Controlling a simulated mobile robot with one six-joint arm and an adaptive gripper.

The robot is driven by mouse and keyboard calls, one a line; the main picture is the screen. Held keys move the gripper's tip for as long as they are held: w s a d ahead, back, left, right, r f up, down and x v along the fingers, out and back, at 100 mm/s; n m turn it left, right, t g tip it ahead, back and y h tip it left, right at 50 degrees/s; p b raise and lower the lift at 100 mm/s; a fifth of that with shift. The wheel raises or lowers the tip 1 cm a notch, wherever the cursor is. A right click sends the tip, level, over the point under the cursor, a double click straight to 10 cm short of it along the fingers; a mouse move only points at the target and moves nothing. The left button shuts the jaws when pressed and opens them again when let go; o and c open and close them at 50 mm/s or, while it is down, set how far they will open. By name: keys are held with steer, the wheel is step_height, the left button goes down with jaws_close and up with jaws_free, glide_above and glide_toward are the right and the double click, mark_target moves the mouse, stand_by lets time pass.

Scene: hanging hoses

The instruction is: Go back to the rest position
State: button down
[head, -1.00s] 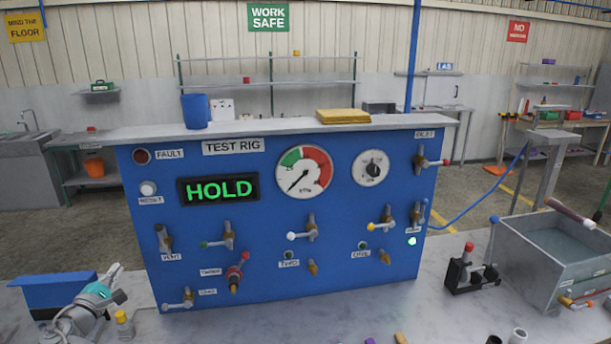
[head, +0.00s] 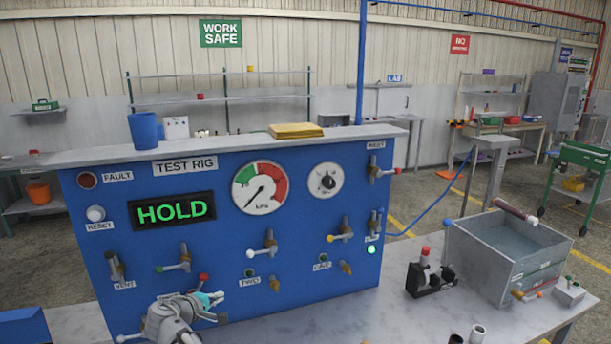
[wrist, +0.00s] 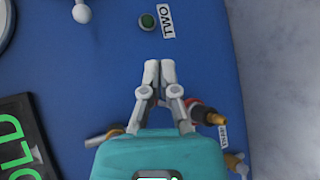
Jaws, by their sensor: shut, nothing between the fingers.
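My gripper (head: 218,299) is in front of the lower left of the blue test rig panel (head: 300,287). It is shut and empty, with its fingertips together in the wrist view (wrist: 159,72). The fingers point toward the port labelled TWO (wrist: 148,21) and are apart from it. A red-handled valve with a brass outlet (wrist: 213,117) is beside the fingers in the wrist view. In the head view my gripper hides most of this valve. The rig's display reads HOLD (head: 172,210), and a green lamp (head: 372,250) is lit at its lower right.
Several lever valves (head: 263,245) stick out of the panel. A grey open tank (head: 510,265) and a black block with a red-topped lever (head: 428,275) stand right of the rig.

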steer(key=s+d+f+m+g, duration=0.1)
steer(key=d+f+m+g, duration=0.3)
steer(key=d, duration=0.9)
steer(key=s+d+f+m+g, duration=0.1)
steer(key=d+f+m+g, duration=0.25)
steer(key=d, duration=0.95)
steer(key=s+d+f+m+g+y, duration=0.2)
steer(key=s+d+m, duration=0.1)
steer(key=s+d, duration=0.3)
steer(key=s+d+f+m+g+y, duration=0.2)
steer(key=s+d, duration=0.3)
steer(key=d, duration=0.4)
steer(key=shift+s+d+m+g+y, duration=0.25)
steer(key=shift+s+m+g+y, duration=0.15)
steer(key=shift+m+y, duration=0.45)
